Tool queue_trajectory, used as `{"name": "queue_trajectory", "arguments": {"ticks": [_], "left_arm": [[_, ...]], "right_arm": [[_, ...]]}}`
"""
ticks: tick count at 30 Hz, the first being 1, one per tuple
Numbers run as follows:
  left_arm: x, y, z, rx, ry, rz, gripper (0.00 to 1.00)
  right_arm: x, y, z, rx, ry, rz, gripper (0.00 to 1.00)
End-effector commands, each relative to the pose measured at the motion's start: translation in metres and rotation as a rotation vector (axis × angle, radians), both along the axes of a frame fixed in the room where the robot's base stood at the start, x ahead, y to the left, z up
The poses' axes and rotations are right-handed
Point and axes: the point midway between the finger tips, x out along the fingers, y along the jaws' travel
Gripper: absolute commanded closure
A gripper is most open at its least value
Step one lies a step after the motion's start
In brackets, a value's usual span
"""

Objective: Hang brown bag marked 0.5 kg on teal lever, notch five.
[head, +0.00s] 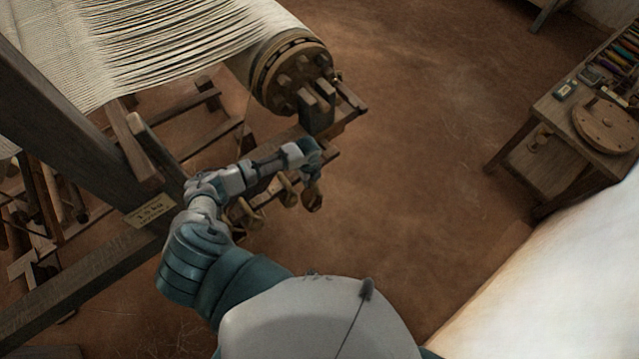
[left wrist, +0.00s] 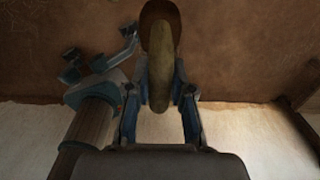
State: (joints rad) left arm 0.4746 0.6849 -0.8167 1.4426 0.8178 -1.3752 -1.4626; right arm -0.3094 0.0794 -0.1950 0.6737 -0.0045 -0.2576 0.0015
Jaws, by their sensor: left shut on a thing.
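My left gripper (head: 312,157) reaches across from the bottom of the head view to just below the round end of the cloth beam. In the left wrist view its fingers (left wrist: 161,97) are shut on a brown bag (left wrist: 159,28), gripping a tan upright part of it. In the head view a small brown bag (head: 312,197) hangs right below the fingertips. I cannot read its marking. Several small brown weights (head: 290,192) hang close beside it, partly behind my arm. I cannot make out the teal lever or its notches.
The loom's warp (head: 150,45) and dark wooden post (head: 70,110) stand at left, with a small label card (head: 150,212) beside my arm. The toothed beam end (head: 292,72) is above the gripper. A bench (head: 535,160) stands at right. The floor between is clear.

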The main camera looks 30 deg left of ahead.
Motion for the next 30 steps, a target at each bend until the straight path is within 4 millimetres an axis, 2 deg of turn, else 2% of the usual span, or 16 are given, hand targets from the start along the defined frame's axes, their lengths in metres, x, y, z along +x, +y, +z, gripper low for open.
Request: {"name": "queue_trajectory", "arguments": {"ticks": [4,8,23,30], "left_arm": [[0.000,0.005,0.001,0.001,0.001,0.009,1.00],[-0.002,0.000,0.000,0.000,0.001,0.008,1.00],[-0.021,-0.042,0.001,0.001,0.001,0.006,1.00],[-0.029,-0.063,0.008,0.001,0.001,0.007,1.00]], "right_arm": [[-0.010,-0.002,0.001,0.000,0.005,0.002,0.00],[-0.011,-0.003,0.002,0.000,0.005,0.002,0.00],[-0.011,-0.003,0.008,-0.001,0.006,0.002,0.00],[-0.009,-0.003,0.026,-0.001,0.003,0.002,0.00]]}}
